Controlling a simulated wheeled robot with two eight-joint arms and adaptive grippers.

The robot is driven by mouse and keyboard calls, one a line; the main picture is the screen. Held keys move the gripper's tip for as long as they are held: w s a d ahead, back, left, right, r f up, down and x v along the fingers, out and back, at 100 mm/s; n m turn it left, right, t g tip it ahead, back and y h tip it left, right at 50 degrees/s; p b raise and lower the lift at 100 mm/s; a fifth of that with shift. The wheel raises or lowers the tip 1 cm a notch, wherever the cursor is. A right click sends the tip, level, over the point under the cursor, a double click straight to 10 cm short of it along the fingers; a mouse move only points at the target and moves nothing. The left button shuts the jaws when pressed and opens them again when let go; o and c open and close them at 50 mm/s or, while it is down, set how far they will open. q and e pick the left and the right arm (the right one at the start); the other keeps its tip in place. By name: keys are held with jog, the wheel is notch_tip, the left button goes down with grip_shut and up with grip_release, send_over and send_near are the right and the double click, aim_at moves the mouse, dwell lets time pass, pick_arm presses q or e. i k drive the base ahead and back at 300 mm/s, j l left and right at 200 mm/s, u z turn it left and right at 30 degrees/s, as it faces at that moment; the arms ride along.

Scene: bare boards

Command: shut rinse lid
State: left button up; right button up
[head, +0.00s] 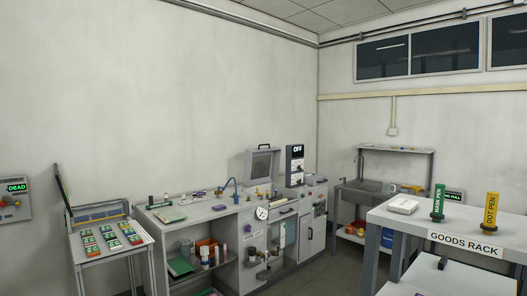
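A grey lid (262,164) with a dark panel and a handle on its top edge stands raised, roughly upright, at the back of the grey workbench (232,210). It looks open. I see no readable label on it, so I cannot tell for sure that it is the rinse lid. What lies under it is too small to make out. Neither of my grippers shows in the head view.
A box reading OFF (295,165) stands right of the lid. A blue curved spout (231,188) is left of it. A sink (370,192) is in the corner. The goods rack (465,243) fills the right foreground; a side table (110,243) stands left. Floor shows between workbench and rack.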

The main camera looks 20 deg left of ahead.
aim_at(275, 153)
jog(key=i+j+u, duration=0.3)
jog(key=i, duration=0.25)
jog(key=i+u, duration=0.3)
jog(key=i, duration=0.25)
